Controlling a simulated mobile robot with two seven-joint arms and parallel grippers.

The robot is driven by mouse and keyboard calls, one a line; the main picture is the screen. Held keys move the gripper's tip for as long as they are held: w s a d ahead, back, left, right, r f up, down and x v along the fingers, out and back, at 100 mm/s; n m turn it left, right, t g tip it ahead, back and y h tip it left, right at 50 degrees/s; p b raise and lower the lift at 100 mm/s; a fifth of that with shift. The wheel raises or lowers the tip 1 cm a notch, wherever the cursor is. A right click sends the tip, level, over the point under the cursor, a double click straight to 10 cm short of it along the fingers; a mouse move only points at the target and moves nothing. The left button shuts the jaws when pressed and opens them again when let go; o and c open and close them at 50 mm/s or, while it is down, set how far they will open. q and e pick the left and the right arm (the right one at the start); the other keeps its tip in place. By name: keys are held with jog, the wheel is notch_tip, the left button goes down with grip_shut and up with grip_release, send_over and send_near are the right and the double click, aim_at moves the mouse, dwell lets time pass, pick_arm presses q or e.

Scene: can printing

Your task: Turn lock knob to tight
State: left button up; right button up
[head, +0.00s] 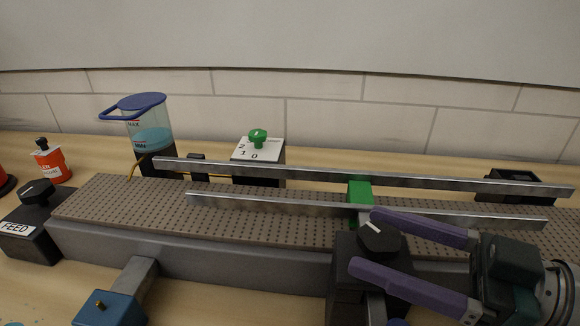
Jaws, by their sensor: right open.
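A round black knob (379,238) with a white pointer line sits on top of a dark block (346,275) at the front side of the conveyor, right of centre. I take it to be the lock knob; no label on it can be read. My right gripper (362,241) reaches in from the right with two purple fingers. The fingers are spread apart, with the knob between or just beside their tips. Whether they touch it I cannot tell. The lower finger hides part of the block. My left gripper is not in view.
A perforated conveyor (130,204) runs across, with metal guide rails (280,174) above it and a green block (360,192). A FEED knob (37,192) is at left. A green knob (257,137), a blue-lidded jug (148,125) and an orange bottle (51,164) stand behind.

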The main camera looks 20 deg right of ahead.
jog(key=v, duration=0.9)
jog(key=shift+b, duration=0.35)
